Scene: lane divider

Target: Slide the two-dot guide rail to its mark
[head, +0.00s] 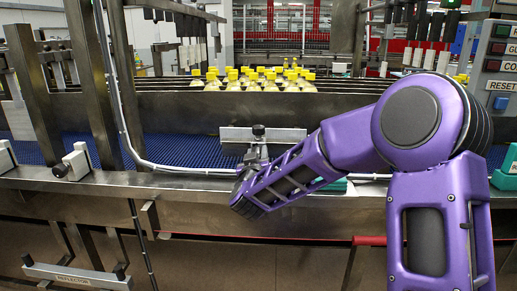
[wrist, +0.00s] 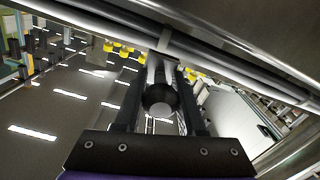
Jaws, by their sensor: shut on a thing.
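A grey metal guide rail (head: 285,134) with a dark knob on top stands across the blue belt, in the middle of the head view. No dots or mark can be made out on or near it. My gripper (wrist: 160,85) shows in the wrist view with its two dark fingers on either side of a round-ended dark knob (wrist: 159,99), and it is shut on this knob. In the head view my purple arm reaches left to the conveyor's front edge, just below the rail, and hides most of the gripper and the grasp.
Yellow-capped bottles (head: 262,82) stand in rows behind the metal side wall (head: 180,106). Bare blue belt (head: 185,150) lies left of the rail. A white cable runs along the front ledge (head: 130,183). A light block with a dark knob (head: 75,163) stands at the left.

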